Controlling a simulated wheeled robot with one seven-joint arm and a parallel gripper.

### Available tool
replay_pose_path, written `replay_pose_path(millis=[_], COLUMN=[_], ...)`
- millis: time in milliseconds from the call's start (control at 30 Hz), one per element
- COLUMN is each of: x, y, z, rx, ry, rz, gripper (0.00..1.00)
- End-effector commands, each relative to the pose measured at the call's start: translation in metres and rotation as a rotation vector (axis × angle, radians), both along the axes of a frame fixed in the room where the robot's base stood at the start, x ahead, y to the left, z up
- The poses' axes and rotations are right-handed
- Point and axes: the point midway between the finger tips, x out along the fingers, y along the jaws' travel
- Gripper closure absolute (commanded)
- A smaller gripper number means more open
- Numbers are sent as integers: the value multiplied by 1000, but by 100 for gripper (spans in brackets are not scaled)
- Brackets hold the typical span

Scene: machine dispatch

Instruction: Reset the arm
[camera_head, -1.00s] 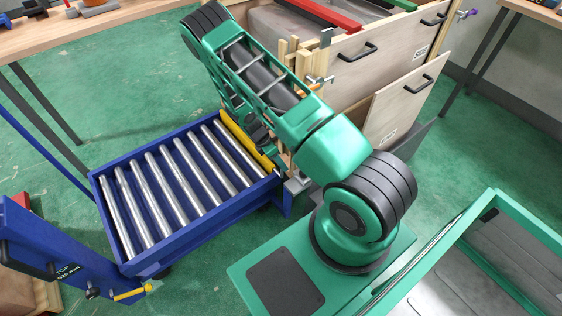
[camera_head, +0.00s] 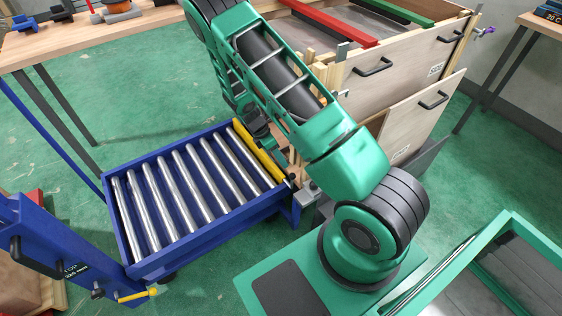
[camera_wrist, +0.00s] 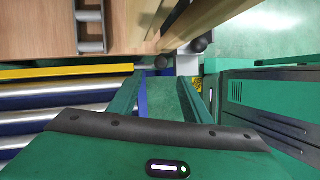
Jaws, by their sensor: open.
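My green arm (camera_head: 290,85) rises from its base at the lower right and reaches up and left, then its far end drops down beside the wooden cabinet. In the head view my gripper is at that low end, dark and partly hidden, near the yellow bar (camera_head: 258,152) of the blue roller stand (camera_head: 207,237). In the wrist view my gripper (camera_wrist: 161,80) shows as two green fingers standing apart, with nothing visible between them.
The wooden cabinet (camera_head: 405,80) with black handles stands close to the right of my gripper. A grey handle on a wooden face (camera_wrist: 91,28) shows in the wrist view. A blue post (camera_head: 75,255) stands at lower left and a wooden table (camera_head: 110,32) at upper left. Green floor lies between.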

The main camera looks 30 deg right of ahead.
Motion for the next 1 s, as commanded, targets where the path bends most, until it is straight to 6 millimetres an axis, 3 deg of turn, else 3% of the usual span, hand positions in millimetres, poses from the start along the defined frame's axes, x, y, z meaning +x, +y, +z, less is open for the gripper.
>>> replay_pose_path(millis=[567, 733, 1000], x=[1, 7, 8], y=[2, 13, 37], z=[6, 43, 134], rx=[4, 25, 83], ry=[-11, -86, -252], rz=[-14, -115, -371], gripper=[56, 56, 56])
